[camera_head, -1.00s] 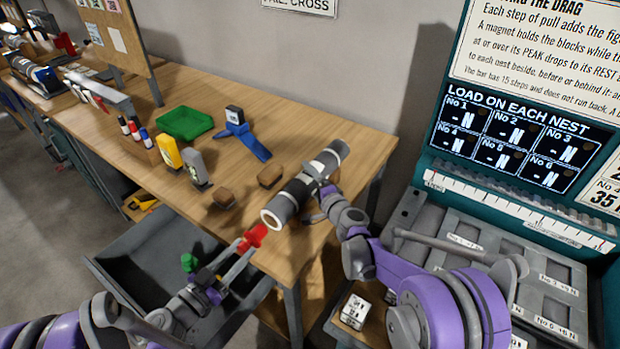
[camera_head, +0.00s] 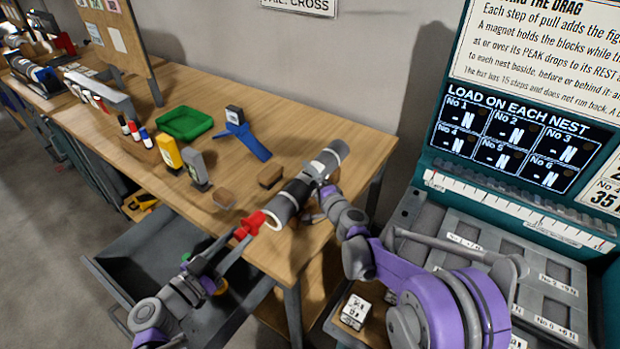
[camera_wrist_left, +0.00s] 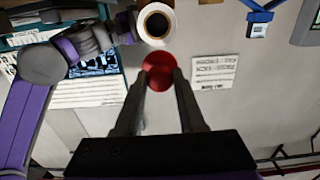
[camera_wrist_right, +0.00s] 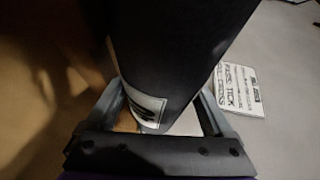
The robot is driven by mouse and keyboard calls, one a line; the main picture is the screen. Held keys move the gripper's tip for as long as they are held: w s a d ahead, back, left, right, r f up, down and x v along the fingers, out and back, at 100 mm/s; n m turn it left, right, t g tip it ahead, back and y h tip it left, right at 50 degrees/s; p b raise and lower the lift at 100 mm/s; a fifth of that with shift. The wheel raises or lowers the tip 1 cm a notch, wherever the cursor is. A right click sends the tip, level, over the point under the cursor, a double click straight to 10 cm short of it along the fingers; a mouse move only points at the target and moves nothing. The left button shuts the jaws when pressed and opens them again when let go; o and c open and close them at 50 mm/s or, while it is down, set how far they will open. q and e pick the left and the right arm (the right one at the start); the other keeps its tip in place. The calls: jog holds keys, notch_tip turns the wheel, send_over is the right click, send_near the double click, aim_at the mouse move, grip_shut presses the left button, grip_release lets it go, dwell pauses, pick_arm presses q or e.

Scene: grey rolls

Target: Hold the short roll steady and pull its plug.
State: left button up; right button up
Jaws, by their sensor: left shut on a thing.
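The short roll (camera_head: 294,192), a dark grey cylinder with a pale band and pale end rim, lies at a slant near the table's front right corner. My right gripper (camera_head: 324,190) is around its middle; in the right wrist view its fingers flank the dark, labelled roll (camera_wrist_right: 170,55). My left gripper (camera_head: 243,232) is shut on the red plug (camera_head: 256,222) in front of the roll's near end. In the left wrist view the plug (camera_wrist_left: 160,72) sits between the fingertips, and the roll's end (camera_wrist_left: 155,22) shows a dark open bore beside it.
Wooden blocks (camera_head: 270,176) stand left of the roll. A yellow item (camera_head: 169,152), a grey item (camera_head: 196,167), a blue stand (camera_head: 247,141) and a green tray (camera_head: 184,123) are further left. An open drawer (camera_head: 140,262) lies below the left arm. A teal load panel (camera_head: 510,140) stands at right.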

jog(key=shift+o, duration=1)
jog(key=shift+s+d, duration=0.1)
